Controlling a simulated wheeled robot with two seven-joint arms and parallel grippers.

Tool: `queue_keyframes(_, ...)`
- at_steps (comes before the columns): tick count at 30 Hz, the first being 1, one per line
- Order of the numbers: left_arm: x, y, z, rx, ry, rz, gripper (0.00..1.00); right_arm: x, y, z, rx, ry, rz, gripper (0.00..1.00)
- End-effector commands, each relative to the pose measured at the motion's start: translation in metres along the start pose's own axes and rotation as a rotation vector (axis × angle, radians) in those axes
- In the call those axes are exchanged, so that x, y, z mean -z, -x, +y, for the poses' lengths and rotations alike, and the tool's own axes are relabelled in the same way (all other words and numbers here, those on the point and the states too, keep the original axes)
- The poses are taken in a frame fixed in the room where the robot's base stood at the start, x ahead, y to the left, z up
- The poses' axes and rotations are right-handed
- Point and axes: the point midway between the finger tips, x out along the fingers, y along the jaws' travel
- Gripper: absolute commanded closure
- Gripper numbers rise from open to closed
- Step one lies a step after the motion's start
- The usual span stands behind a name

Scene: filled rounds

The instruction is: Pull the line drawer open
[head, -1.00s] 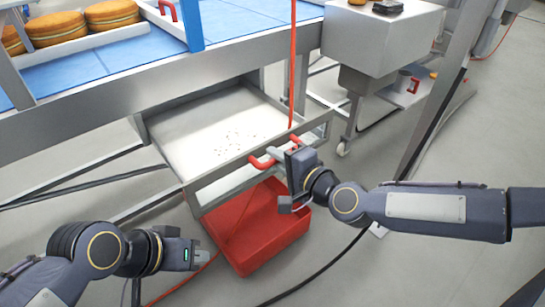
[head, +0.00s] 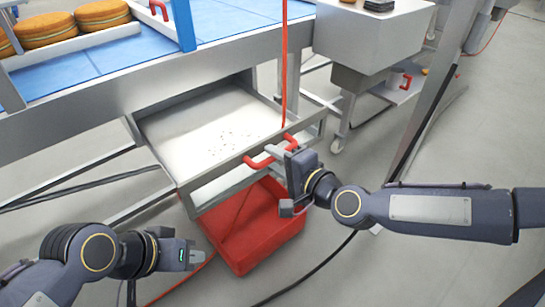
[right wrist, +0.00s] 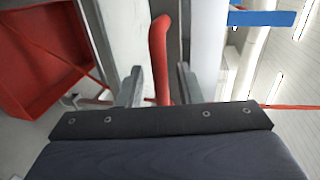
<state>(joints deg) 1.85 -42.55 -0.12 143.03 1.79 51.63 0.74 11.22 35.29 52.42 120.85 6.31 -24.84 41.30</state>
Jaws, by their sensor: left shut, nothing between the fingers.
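The drawer (head: 190,192) under the table stands pulled out, showing its pale inside with scattered dark crumbs. Its red bar handle (head: 262,161) is on the front. My right gripper (head: 283,153) is at the right part of this handle. In the right wrist view its fingers (right wrist: 160,88) are apart, with the red handle (right wrist: 160,50) running between them and gaps visible on both sides. My left gripper (head: 197,256) is shut and empty, low in front of the drawer, left of the red crate.
A red crate (head: 245,252) sits on the floor under the drawer front. A red cable (head: 285,60) hangs past the handle. Filled rounds (head: 103,15) lie in a tray on the blue table top (head: 110,50). A grey machine (head: 370,40) stands at right.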

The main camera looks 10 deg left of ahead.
Motion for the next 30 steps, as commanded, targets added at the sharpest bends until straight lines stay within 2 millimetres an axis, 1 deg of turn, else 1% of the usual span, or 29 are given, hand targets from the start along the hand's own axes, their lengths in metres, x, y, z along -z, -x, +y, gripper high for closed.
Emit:
queue_keyframes(1,0.001,0.002,0.001,0.000,0.000,0.000,1.00,0.002,0.010,-0.001,-0.002,0.001,0.004,0.67)
queue_keyframes(6,0.004,0.008,0.004,0.000,0.000,0.000,1.00,0.001,0.040,-0.001,-0.003,0.003,0.005,0.67)
queue_keyframes(12,0.006,0.012,0.005,0.000,0.000,0.000,1.00,0.001,0.059,0.000,-0.002,0.000,0.003,0.67)
queue_keyframes(16,0.006,0.012,0.006,0.000,0.000,0.000,1.00,0.000,0.064,0.001,-0.002,0.001,0.001,0.67)
queue_keyframes(30,0.006,0.012,0.005,0.000,0.000,0.000,1.00,0.000,0.064,0.001,-0.004,0.005,0.000,0.67)
